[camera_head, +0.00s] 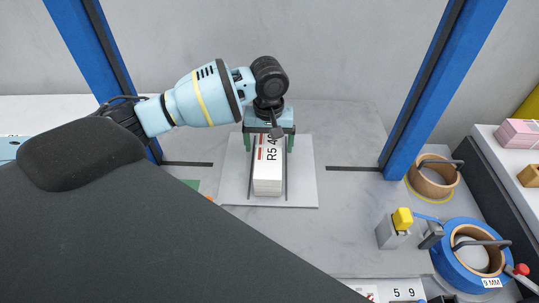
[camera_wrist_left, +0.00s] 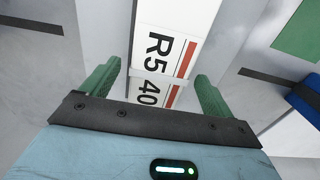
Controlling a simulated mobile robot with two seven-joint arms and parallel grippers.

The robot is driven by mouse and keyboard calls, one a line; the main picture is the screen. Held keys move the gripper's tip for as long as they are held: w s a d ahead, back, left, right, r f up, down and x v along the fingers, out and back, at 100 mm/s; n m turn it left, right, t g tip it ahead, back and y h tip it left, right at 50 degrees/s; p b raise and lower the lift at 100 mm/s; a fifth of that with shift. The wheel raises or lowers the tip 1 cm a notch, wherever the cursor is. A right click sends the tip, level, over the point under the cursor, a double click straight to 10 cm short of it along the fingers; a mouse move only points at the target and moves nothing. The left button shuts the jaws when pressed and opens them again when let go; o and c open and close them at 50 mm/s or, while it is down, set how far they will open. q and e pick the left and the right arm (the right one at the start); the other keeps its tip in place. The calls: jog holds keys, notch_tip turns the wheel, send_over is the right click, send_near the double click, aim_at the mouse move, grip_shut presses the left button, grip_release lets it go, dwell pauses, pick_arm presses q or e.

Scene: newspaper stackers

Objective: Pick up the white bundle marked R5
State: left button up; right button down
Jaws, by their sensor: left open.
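The white bundle marked R5 (camera_head: 267,178) stands on a pale square plate (camera_head: 301,184) in the middle of the head view. Its label reads "R5 40" with red stripes. The bundle also shows in the left wrist view (camera_wrist_left: 158,55), with a white band across it. My left gripper (camera_head: 269,140) is over the bundle, its green fingers apart on either side of it. In the left wrist view the fingers (camera_wrist_left: 156,88) stand left and right of the bundle with gaps. My left wrist hides the far part of the bundle. My right gripper is not in view.
Blue posts (camera_head: 425,90) rise on both sides. At the right lie a brown roll (camera_head: 421,178), a blue strap roll (camera_head: 443,261) and a grey block with a yellow top (camera_head: 402,219). Pink bundles (camera_head: 517,134) sit on a white shelf at far right. Table around the plate is mostly clear.

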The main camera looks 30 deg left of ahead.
pick_arm(q)
notch_tip(320, 180, down, 5)
jog(key=shift+r, duration=0.1)
dwell(0.3)
jog(key=c, duration=1.7)
jog(key=shift+r, duration=0.1)
grip_shut()
